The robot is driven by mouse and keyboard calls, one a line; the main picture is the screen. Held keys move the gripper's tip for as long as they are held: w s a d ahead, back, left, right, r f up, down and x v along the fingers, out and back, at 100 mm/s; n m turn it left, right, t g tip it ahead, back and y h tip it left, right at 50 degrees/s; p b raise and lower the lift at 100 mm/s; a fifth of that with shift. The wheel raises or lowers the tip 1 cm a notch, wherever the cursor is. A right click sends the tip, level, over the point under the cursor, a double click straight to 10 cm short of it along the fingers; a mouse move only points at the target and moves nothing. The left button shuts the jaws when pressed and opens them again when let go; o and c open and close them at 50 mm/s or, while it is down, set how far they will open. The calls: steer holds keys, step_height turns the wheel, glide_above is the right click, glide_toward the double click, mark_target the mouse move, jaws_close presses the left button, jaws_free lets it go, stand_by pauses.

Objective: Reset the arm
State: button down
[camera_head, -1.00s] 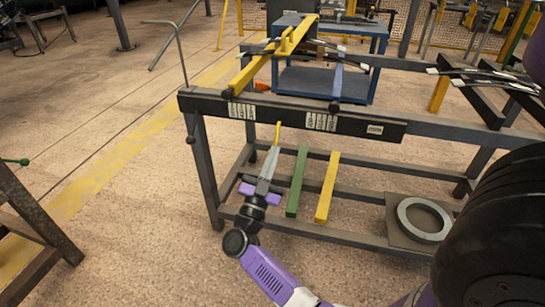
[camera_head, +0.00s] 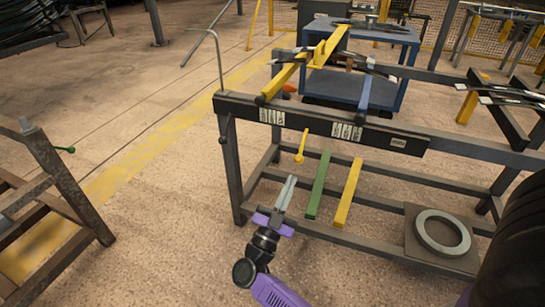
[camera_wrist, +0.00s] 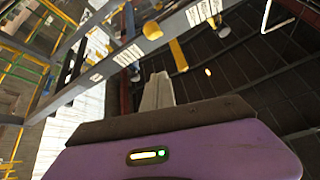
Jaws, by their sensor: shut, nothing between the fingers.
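My gripper (camera_head: 288,190) is in the lower middle of the head view, in front of the dark rack (camera_head: 330,125). Its long grey fingers are together with nothing between them and point up towards the rack's front beam. The gripper is below that beam and apart from it. In the wrist view the shut fingers (camera_wrist: 157,92) rise from the purple gripper body. My purple arm runs out of the head view at the bottom.
A green bar (camera_head: 318,185) and a yellow bar (camera_head: 348,193) are right of my gripper. A yellow knobbed handle (camera_head: 301,147) hangs from the beam. A ring (camera_head: 441,232) lies on the lower right. A brown frame (camera_head: 50,185) stands left; floor between is clear.

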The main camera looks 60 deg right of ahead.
steer(key=shift+a, duration=0.1)
steer(key=w+a+r+n+t+y, duration=0.1)
steer(key=w+a+r+n+t, duration=0.25)
steer(key=w+t, duration=0.45)
steer(key=s+a+n+t+y, duration=0.3)
steer(key=a+n+t+y, duration=0.6)
steer(key=a+t, duration=0.25)
steer(key=s+a+f+n+g+y, duration=0.1)
steer(key=s+a+n+g+y, duration=0.1)
steer(key=s+a+n+y, duration=0.55)
steer(key=s+a+f+n+g+y, duration=0.1)
steer(key=s+a+n+g+y, duration=0.15)
steer(key=s+a+y, duration=0.85)
step_height(320, 180, up, 24)
steer(key=s+d+h+p, duration=0.1)
steer(key=h+p, duration=0.3)
steer(key=p, duration=2)
steer(key=shift+s+d+t, duration=0.3)
steer(key=shift+s+d, duration=0.05)
steer(key=shift+s, duration=0.4)
steer(key=shift+r, duration=0.1)
